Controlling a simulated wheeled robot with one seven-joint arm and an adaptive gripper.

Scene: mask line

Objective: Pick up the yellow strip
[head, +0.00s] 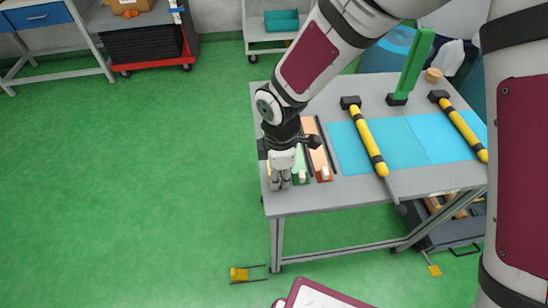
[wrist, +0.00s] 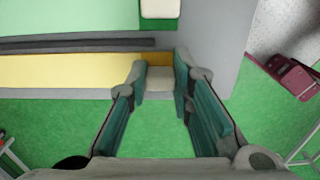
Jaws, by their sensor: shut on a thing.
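The yellow strip (wrist: 70,72) lies flat near the table edge in the wrist view, beside a dark bar. A pale block (wrist: 160,79) sits at its end. My gripper (wrist: 160,86) has its fingers on either side of this block and is shut on it. In the head view my gripper (head: 280,181) is low over the table's near left corner and hides most of the yellow strip. I cannot tell any gap between strip and table.
A green strip (head: 300,163) and an orange strip (head: 317,150) lie to the right on the grey table (head: 350,199). Blue mats (head: 398,140) and two yellow-and-black handled tools (head: 369,140) lie further right. The green floor to the left is clear.

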